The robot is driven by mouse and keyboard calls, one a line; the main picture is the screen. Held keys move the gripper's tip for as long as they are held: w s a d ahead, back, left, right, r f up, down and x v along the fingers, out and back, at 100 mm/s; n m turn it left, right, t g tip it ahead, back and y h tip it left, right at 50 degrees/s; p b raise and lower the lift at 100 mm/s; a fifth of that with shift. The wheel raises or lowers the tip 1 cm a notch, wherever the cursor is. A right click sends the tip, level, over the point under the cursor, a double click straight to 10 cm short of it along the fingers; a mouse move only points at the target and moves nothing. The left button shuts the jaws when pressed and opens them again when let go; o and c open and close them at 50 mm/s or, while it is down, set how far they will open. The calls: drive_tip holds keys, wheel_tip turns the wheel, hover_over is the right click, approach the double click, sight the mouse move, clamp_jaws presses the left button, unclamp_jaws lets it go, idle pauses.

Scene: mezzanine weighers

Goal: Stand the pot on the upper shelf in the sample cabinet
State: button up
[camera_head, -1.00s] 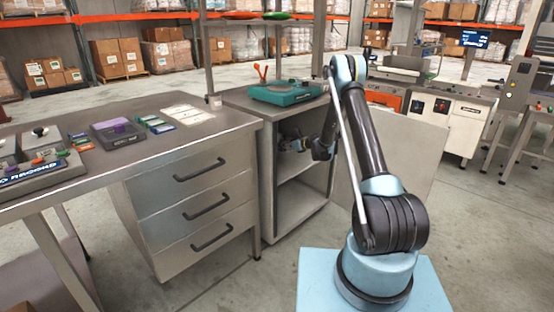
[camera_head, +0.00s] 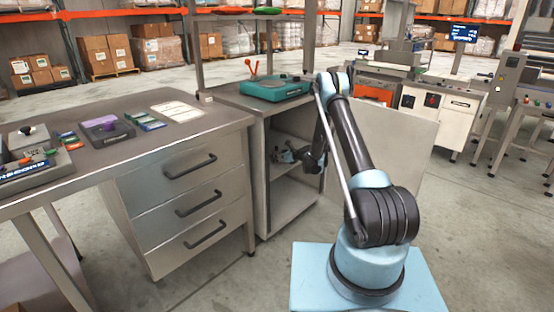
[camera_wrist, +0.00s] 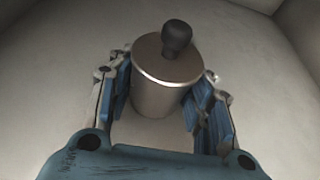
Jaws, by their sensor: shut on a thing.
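The pot (camera_wrist: 165,88) is a grey metal cylinder with a flat lid and a black knob. In the wrist view it is between the two blue-padded fingers of my gripper (camera_wrist: 163,108), which is shut on it. In the head view my gripper (camera_head: 286,156) is inside the upper space of the open sample cabinet (camera_head: 257,178), just above the upper shelf (camera_head: 284,168). The pot is too small and covered to make out there. Whether its base touches the shelf cannot be told.
A teal device (camera_head: 276,88) stands on the cabinet top. The open cabinet door (camera_head: 392,146) is to the right, behind my arm. A drawer bench (camera_head: 180,190) with trays and small devices adjoins on the left. The cabinet's lower space (camera_head: 290,202) looks empty.

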drive_tip(key=o, duration=1.3)
drive_tip(key=shift+o, duration=0.2)
